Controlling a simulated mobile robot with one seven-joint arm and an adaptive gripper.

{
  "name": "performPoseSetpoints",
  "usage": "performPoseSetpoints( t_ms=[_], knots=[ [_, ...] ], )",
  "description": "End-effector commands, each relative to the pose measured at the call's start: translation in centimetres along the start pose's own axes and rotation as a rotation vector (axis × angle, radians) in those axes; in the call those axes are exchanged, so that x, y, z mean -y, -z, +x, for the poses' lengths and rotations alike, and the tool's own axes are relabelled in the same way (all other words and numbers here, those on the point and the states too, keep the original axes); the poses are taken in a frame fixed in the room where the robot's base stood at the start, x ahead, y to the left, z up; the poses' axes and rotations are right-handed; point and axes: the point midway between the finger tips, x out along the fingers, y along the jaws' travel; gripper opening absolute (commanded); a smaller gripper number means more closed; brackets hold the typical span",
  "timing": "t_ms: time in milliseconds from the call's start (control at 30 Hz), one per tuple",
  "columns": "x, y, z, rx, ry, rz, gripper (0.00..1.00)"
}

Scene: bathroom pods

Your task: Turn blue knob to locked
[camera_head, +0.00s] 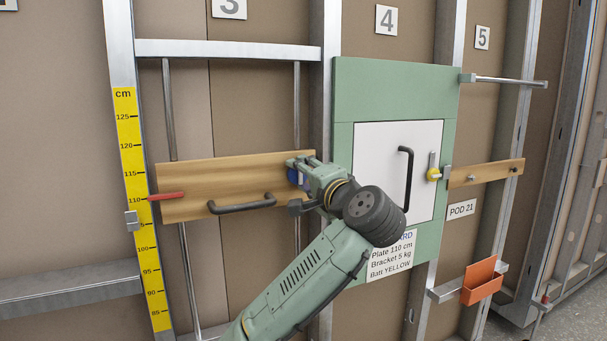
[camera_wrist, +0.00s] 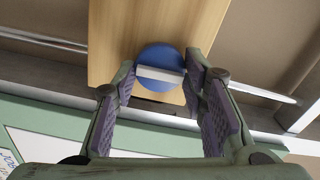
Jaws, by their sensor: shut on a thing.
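The blue knob (camera_head: 294,178) is on the right end of a wooden plate (camera_head: 190,177) fixed across the wall studs. In the head view it is mostly hidden behind my gripper (camera_head: 298,184). In the wrist view the knob (camera_wrist: 160,55) is a round blue disc with a pale straight grip bar (camera_wrist: 160,74) across it. The bar lies nearly level in that view, tilted slightly. My gripper's fingers (camera_wrist: 162,78) stand on either side of the knob, at the bar's two ends, and are shut on it. No locked mark is readable.
A dark curved handle (camera_head: 242,205) sticks out from the plate left of my gripper, and a red lever (camera_head: 166,196) is at its left end. A green-framed white door (camera_head: 380,175) with a black handle is close on the right. A yellow ruler (camera_head: 143,220) stands left.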

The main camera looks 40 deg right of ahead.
Motion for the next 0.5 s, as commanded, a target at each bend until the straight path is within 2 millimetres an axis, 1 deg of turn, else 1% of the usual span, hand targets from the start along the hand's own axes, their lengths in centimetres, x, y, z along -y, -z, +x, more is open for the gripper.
performPoseSetpoints(
  t_ms=[33,200,500],
  knots=[
    [0.24,0.07,-0.03,-0.003,0.005,0.012,0.11],
    [0.20,0.07,-0.03,-0.003,0.005,0.038,0.11],
    [0.15,0.07,-0.04,-0.003,0.004,0.044,0.11]
  ],
)
